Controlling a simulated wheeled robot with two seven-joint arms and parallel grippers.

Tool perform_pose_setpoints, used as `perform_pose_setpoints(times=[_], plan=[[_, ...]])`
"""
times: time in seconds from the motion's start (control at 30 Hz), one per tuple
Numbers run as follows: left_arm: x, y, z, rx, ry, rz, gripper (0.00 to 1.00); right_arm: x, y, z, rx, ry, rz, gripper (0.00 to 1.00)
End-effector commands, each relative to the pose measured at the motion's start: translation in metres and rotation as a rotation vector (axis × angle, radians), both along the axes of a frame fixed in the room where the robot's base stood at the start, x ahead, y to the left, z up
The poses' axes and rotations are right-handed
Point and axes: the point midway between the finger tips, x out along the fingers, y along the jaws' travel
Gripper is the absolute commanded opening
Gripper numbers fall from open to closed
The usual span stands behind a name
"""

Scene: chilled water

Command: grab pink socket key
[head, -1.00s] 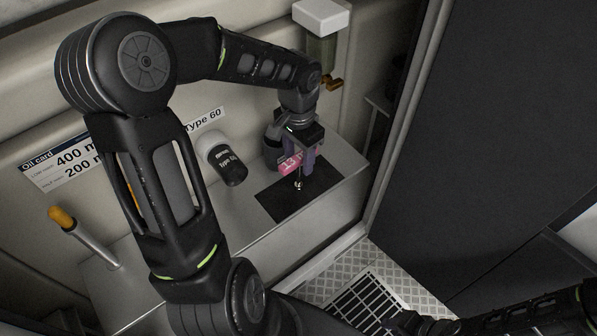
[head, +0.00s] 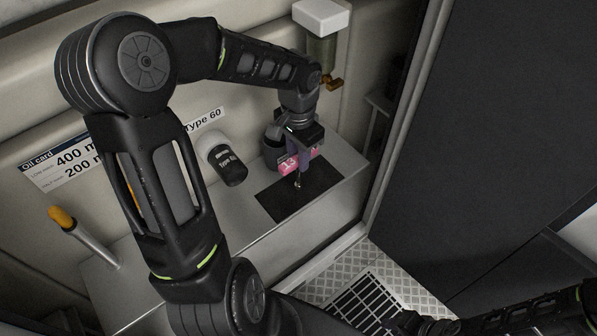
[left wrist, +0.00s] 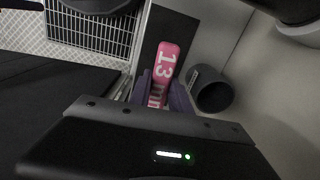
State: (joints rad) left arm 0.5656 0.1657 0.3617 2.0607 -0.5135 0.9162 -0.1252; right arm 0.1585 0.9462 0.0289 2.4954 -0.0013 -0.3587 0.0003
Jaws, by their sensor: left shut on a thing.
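The pink socket key (head: 290,165) has white "13 mm" lettering and a metal shank pointing down toward the black mat (head: 272,205). My left gripper (head: 301,165) is shut on its pink handle, above the mat. In the left wrist view the pink socket key (left wrist: 167,72) lies between the purple fingers of my left gripper (left wrist: 164,92). Whether the shank's tip touches the mat is hard to tell. My right arm shows at the bottom right of the head view, but its fingers cannot be made out.
A dark cup (head: 273,147) stands close behind the gripper; it also shows in the left wrist view (left wrist: 212,92). An orange-tipped lever (head: 85,238) rises at the left. A dark panel (head: 480,130) fills the right.

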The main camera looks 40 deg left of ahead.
Motion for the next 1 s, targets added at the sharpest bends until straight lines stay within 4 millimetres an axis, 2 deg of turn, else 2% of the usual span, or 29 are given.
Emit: perform_pose_setpoints(times=[0.87, 1.0], plan=[[0.0003, 0.0000, 0.0004, 0.000, -0.001, 0.000, 0.00, 0.0000, 0.0000, 0.0001, 0.000, 0.000, 0.000, 0.36], [0.0007, 0.0003, 0.0055, 0.002, -0.001, 0.000, 0.00, 0.0000, 0.0000, 0.0005, 0.000, 0.000, 0.000, 0.36]])
